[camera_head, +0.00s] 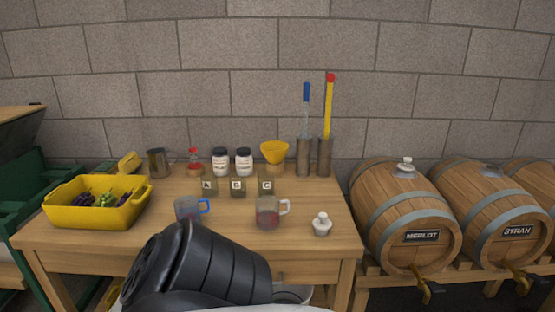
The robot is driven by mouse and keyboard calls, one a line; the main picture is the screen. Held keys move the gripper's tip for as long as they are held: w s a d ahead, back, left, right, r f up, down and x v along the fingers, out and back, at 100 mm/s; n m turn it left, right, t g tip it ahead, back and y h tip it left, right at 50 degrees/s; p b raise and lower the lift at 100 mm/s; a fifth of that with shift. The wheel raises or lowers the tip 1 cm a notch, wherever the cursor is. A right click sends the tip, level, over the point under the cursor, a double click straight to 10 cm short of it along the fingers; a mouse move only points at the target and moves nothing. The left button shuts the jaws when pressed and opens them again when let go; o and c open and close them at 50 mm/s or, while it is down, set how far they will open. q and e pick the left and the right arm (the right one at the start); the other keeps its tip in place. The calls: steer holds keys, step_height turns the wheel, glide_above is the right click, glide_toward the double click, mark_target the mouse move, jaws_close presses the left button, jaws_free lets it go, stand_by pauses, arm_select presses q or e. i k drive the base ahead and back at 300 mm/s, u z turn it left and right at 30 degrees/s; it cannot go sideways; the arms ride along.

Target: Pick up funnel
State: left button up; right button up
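The yellow funnel (274,152) stands at the back of the wooden table, right of the two white jars. It sits mouth up, and its lower part seems to rest in a light-brown holder (276,168). One of my arms, dark and ribbed, reaches into the bottom middle of the view and covers part of the table's front edge. No gripper fingers show, and nothing touches the funnel.
Two tall metal cylinders (304,158) with a blue-topped and a red-topped tool stand right of the funnel. A yellow grape crate (75,217) is left.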

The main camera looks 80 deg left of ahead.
mark_target(275, 159)
steer(key=u, duration=1.5)
